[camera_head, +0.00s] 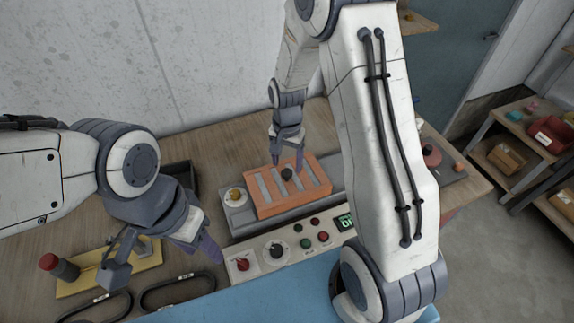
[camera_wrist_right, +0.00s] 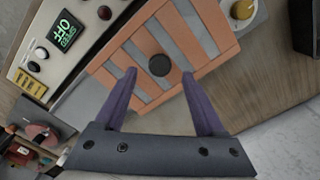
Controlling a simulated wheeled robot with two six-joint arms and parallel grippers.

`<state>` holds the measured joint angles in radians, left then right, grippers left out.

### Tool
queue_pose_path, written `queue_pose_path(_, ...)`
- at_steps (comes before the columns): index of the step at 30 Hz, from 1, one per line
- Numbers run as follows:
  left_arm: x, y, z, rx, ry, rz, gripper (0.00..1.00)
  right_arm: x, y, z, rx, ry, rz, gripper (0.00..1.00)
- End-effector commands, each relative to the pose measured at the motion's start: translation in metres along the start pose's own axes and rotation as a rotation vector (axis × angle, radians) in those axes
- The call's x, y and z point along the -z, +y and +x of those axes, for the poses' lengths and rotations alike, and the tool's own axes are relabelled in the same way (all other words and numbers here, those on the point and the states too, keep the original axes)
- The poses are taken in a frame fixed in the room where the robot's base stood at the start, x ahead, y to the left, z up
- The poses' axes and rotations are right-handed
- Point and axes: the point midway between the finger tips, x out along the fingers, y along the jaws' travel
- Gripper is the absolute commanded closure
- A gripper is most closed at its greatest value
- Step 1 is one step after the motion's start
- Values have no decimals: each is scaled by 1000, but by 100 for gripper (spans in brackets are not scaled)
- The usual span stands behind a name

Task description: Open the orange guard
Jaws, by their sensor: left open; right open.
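The orange guard (camera_head: 308,197) is a slatted cover lying closed over a grey machine on the table. A dark round knob (camera_head: 287,173) stands on its top. My right gripper (camera_head: 288,165) is open above the guard, with its fingertips close around the knob's sides. In the right wrist view the guard (camera_wrist_right: 207,62) fills the upper middle, and the knob (camera_wrist_right: 159,65) shows just beyond and between the open purple fingers (camera_wrist_right: 160,78). I cannot tell whether they touch it. My left gripper (camera_head: 160,255) is open and empty over the table at the left.
A control panel (camera_head: 262,257) with knobs, buttons and a display runs along the guard's near side. A yellow plate with a red-topped handle (camera_head: 62,267) and black loops (camera_head: 178,291) lie at the left. A blue surface (camera_head: 270,300) is in front. Shelves (camera_head: 540,140) stand at the right.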

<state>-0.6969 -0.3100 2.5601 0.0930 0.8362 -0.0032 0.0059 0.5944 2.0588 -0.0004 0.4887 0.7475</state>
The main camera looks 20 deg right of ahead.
Motion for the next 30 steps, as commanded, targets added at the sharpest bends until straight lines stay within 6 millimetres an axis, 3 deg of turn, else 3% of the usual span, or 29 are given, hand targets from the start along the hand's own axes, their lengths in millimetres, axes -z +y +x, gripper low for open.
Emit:
queue_pose_path(7, 0, 1, -10, 0, 0, 2, 50, -1, 0, 30, -2, -2, -1, 28)
queue_pose_path(18, 1, 1, -10, 0, 0, 2, 50, 0, 0, 36, 1, 1, -2, 28)
queue_pose_path(20, 1, 1, -10, 0, 0, 2, 50, 0, 0, 36, 1, 1, -2, 47)
queue_pose_path(24, 1, 1, -10, 0, 0, 2, 50, 0, 0, 36, 1, 1, -2, 100)
queue_pose_path(30, 1, 1, -10, 0, 0, 2, 50, 0, 0, 36, 1, 0, -2, 100)
